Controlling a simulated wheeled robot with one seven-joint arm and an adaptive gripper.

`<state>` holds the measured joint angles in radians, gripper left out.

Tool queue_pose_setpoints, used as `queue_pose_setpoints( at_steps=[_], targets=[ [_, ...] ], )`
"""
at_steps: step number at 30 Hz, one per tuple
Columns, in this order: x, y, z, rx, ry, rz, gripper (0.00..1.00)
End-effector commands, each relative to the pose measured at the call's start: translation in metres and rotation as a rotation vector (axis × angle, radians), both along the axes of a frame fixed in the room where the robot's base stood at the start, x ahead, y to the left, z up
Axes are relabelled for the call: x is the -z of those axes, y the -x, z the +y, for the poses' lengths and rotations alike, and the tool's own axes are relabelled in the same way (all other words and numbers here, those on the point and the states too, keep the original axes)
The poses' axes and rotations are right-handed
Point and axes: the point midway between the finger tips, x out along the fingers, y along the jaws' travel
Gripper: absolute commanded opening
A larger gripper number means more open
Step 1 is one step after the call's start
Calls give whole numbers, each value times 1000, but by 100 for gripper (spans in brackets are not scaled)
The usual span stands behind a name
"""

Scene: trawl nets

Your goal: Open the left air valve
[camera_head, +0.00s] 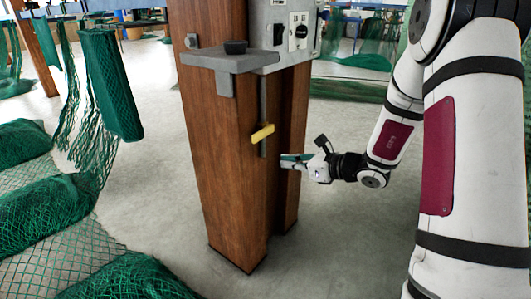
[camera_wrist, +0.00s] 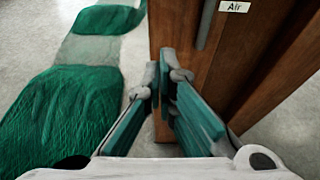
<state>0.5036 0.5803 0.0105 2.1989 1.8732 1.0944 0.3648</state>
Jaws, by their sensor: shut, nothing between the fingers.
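The air valve's yellow handle (camera_head: 262,133) sits on a thin vertical grey pipe on the wooden post. It lies across the pipe, slightly tilted. My gripper (camera_head: 284,160) is to the right of and below the handle, apart from it, pointing left toward the post. In the wrist view my gripper (camera_wrist: 163,72) has its green-padded fingers brought together at the tips, with nothing held. The wrist view shows the grey pipe (camera_wrist: 206,24) and a white "Air" label (camera_wrist: 234,6) on the post. The yellow handle is out of that view.
The wooden post (camera_head: 222,140) carries a grey shelf (camera_head: 225,60) with a small black dish (camera_head: 236,47) and a grey control box (camera_head: 290,30) above the valve. Green nets (camera_head: 40,215) lie at left. The floor right of the post is clear.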

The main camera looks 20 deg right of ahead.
Motion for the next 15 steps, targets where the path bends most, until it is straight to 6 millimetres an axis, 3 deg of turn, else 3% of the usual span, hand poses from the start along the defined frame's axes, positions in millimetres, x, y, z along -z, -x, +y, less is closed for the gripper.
queue_pose_setpoints(
  at_steps=[5, 15],
  targets=[
    [6, -10, 9, -5, 0, -1, 0],
    [29, -59, 46, -6, 0, 0, 0]
  ],
)
